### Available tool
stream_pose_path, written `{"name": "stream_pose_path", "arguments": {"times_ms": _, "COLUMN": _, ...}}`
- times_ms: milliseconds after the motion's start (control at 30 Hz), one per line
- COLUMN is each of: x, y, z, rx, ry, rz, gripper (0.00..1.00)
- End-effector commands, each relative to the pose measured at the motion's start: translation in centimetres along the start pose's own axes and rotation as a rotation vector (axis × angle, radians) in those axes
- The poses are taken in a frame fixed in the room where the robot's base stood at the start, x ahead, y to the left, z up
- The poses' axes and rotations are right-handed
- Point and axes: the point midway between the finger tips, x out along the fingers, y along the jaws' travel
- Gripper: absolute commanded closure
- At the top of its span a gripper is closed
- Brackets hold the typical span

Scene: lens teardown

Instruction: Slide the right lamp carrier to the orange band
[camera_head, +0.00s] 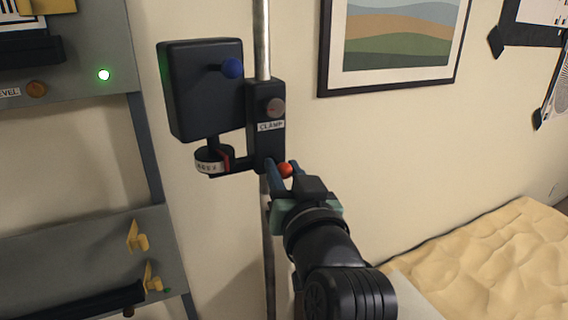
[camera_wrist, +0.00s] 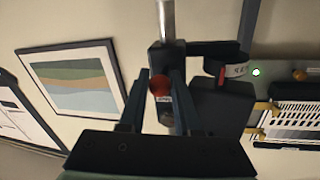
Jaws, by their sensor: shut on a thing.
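A red ball handle (camera_head: 285,170) sits at the carrier's lower end. My gripper (camera_head: 281,166) is shut on this handle, one finger on each side. In the wrist view the red ball (camera_wrist: 160,86) shows between the fingers, close to the carrier block (camera_wrist: 157,57). I see no orange band on the visible pole.
A white-ringed dial (camera_head: 212,160) with a red mark hangs under the lamp box. A grey rack (camera_head: 60,85) with a lit green lamp (camera_head: 104,75) and yellow hooks (camera_head: 138,237) stands left. A framed picture (camera_head: 395,45) hangs right; a rumpled yellow cover (camera_head: 490,265) lies lower right.

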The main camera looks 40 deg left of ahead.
Motion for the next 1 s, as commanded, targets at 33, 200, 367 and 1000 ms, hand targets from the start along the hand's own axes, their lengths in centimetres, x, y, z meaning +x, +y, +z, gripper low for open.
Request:
{"name": "stream_pose_path", "arguments": {"times_ms": 33, "x": 0.01, "y": 0.22, "z": 1.04, "rx": 0.001, "ry": -0.003, "rz": 0.001, "gripper": 1.00}}
{"name": "stream_pose_path", "arguments": {"times_ms": 200, "x": 0.00, "y": 0.36, "z": 1.72, "rx": 0.002, "ry": -0.002, "rz": 0.000, "gripper": 1.00}}
{"name": "stream_pose_path", "arguments": {"times_ms": 367, "x": 0.00, "y": 0.36, "z": 1.76, "rx": 0.001, "ry": -0.001, "rz": 0.000, "gripper": 1.00}}
{"name": "stream_pose_path", "arguments": {"times_ms": 1000, "x": -0.01, "y": 0.33, "z": 1.62, "rx": 0.000, "ry": 0.001, "rz": 0.000, "gripper": 0.39}}
